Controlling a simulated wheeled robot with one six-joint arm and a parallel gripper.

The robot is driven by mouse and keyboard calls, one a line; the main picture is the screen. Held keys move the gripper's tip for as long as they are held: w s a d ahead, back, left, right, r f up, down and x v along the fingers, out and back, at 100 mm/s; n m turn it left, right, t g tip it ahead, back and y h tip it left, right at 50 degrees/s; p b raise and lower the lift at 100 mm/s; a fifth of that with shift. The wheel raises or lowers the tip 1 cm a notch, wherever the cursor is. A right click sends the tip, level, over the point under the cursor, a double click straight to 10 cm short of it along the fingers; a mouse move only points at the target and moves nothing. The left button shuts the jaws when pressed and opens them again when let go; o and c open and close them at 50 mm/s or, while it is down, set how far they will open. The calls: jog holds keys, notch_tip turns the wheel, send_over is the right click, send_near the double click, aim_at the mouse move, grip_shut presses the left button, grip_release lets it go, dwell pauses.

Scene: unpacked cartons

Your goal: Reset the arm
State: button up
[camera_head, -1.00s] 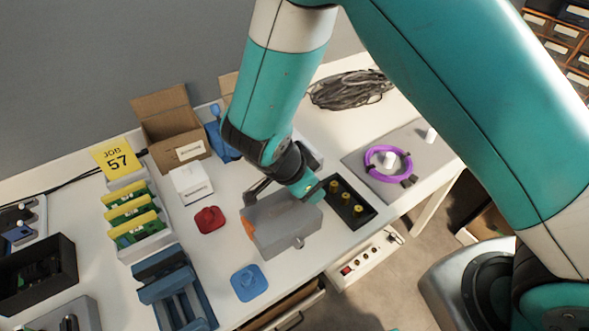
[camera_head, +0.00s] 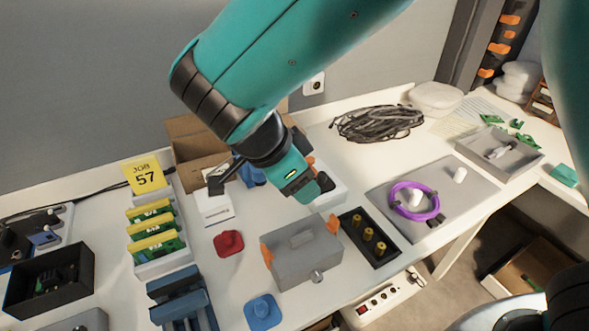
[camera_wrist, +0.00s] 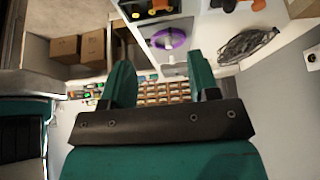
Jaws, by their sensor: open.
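My gripper (camera_head: 318,184) is raised above the workbench in the head view, above and behind a grey box with orange clips (camera_head: 301,254). It touches nothing that I can see. In the wrist view my gripper (camera_wrist: 162,78) shows two teal fingers spread apart with nothing between them. My arm comes in from the upper right of the head view and covers part of the wall and bench.
A cardboard carton (camera_head: 197,148) stands behind the gripper. A purple ring (camera_head: 414,201) on a grey plate (camera_head: 470,205), a black tray with yellow pegs (camera_head: 369,238) and a cable coil (camera_head: 376,122) are to the right. A red piece (camera_head: 229,243) lies left.

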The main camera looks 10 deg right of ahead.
dwell(0.3)
jog(key=s+d+r+n+g+y, duration=0.2)
jog(key=s+d+r+n+y, duration=0.4)
jog(key=n, duration=0.5)
jog(key=s+d+r+n+y, duration=0.2)
jog(key=s+r+n+y, duration=0.1)
jog(key=s+n, duration=0.5)
jog(key=shift+s+n+y, duration=0.15)
jog(key=shift+n+y, duration=0.15)
jog(key=shift+n, duration=0.9)
